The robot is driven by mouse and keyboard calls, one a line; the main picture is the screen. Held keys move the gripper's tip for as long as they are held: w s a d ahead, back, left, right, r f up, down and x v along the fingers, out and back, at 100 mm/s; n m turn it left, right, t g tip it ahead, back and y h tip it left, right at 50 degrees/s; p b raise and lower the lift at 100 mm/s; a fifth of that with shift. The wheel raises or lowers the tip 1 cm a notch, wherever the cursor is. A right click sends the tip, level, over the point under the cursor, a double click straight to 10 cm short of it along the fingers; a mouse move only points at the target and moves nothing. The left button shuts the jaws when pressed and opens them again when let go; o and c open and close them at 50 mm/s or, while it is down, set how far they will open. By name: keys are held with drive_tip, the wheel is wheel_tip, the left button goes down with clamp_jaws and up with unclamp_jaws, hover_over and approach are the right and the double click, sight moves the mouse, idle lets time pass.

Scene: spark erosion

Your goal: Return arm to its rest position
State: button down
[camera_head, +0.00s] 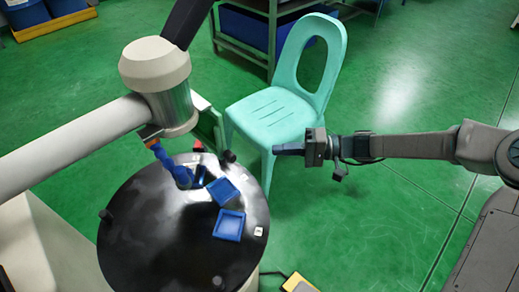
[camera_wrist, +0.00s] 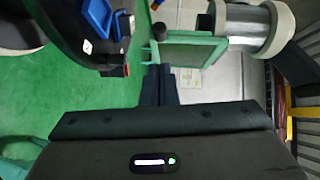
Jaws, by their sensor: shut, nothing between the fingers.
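My gripper (camera_head: 288,149) is at the end of my dark grey arm, which reaches in from the right edge in the head view. It is held out level in the air, in front of the turquoise chair (camera_head: 270,112) as seen from the head. Its fingers are together with nothing between them. In the wrist view the closed fingers (camera_wrist: 159,85) point up the picture, with a green-framed piece (camera_wrist: 187,48) beyond them.
A round black table (camera_head: 150,240) at the left carries blue square trays (camera_head: 229,225). A thick white arm-like fixture (camera_head: 80,138) with a blue nozzle (camera_head: 168,160) reaches over it. A metal rack (camera_head: 270,35) stands behind the chair. Green floor (camera_head: 420,75) lies open at the right.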

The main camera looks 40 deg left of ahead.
drive_tip(key=shift+v, duration=2.25)
drive_tip(key=shift+s+d, duration=0.1)
drive_tip(key=s+d+r+m+t+h+p, duration=0.3)
drive_tip(key=d+r+t+h, duration=0.1)
drive_tip(key=d, duration=0.8)
drive_tip(key=s+d+r+m+t+h+p, duration=0.2)
drive_tip(key=d+r, duration=0.5)
drive_tip(key=d, duration=0.6)
drive_tip(key=s+d+r+m+t+h+p, duration=0.3)
drive_tip(key=d+t+h, duration=0.4)
drive_tip(key=d, duration=0.6)
wheel_tip(320, 180, up, 2)
drive_tip(key=shift+s+r+m+h+p, duration=0.15)
drive_tip(key=shift+s+m+h+p, duration=0.15)
drive_tip(key=shift+s+p, duration=0.55)
drive_tip(key=shift+a, duration=0.15)
